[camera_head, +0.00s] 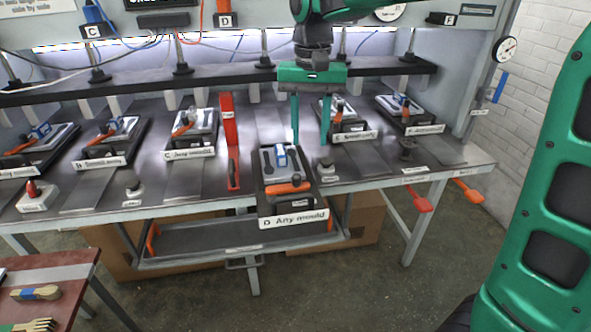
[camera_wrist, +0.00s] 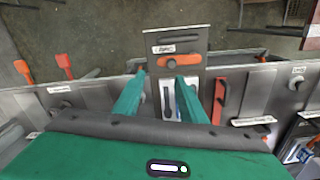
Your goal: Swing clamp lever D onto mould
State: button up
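Mould D (camera_head: 290,165) is a dark block with a light grey top, labelled "D Any mould", slid forward over the front edge of the bench. Its orange clamp lever D (camera_head: 288,188) lies across the front part of the block, and a blue piece (camera_head: 281,153) sits behind it on the grey top. My gripper (camera_head: 311,141) is open, fingers pointing down, just behind and right of the mould. In the wrist view, the spread fingers (camera_wrist: 162,82) have the grey top between and beyond them, and the orange lever (camera_wrist: 180,61) lies past the tips. I see nothing held.
Similar moulds with orange levers (camera_head: 190,125) line the bench behind. A dark knob (camera_head: 326,167) stands at the right of the mould. A lower shelf (camera_head: 200,240) hangs below. Brushes (camera_head: 35,293) lie on the red table at left.

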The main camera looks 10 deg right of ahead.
aim_at(296, 175)
jog(key=a+f, duration=0.1)
jog(key=f, duration=0.2)
jog(key=a+f, duration=0.1)
jog(key=f, duration=0.6)
jog(key=shift+w+a+f, duration=0.3)
jog(key=shift+w+a, duration=0.1)
grip_shut()
